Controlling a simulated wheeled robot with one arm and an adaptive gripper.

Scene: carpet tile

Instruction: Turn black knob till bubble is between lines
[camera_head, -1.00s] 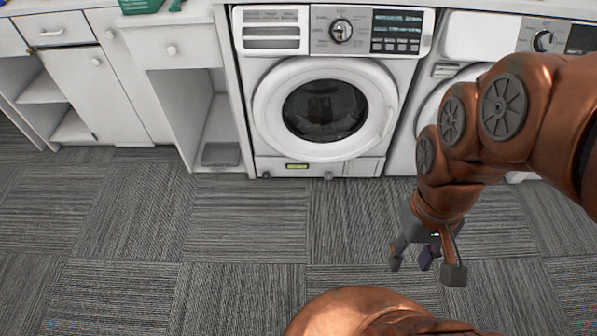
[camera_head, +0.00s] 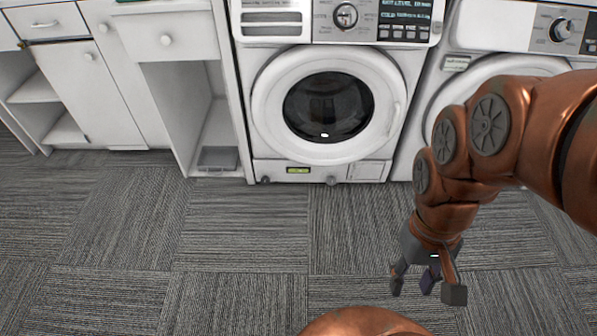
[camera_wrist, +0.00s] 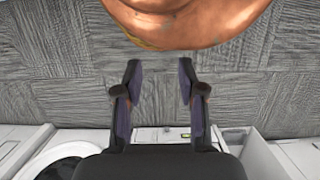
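A small yellow-green level strip (camera_head: 298,170) sits low on the front of the white washing machine (camera_head: 262,140); its bubble and lines are too small to make out. Two small dark knobs show at the machine's bottom edge, a left one (camera_head: 265,180) and a right one (camera_head: 332,180). My gripper (camera_head: 425,287) hangs over the carpet, in front and to the right of the knobs, touching nothing. In the wrist view my gripper (camera_wrist: 160,66) has its fingers apart with only carpet between them. The level strip also shows small in the wrist view (camera_wrist: 186,135).
A second white machine (camera_head: 470,70) stands to the right, partly behind my arm. White cabinets (camera_head: 105,100) stand to the left, with a grey tray (camera_head: 218,158) in an open bay. The carpet (camera_head: 230,230) before the washing machine is clear.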

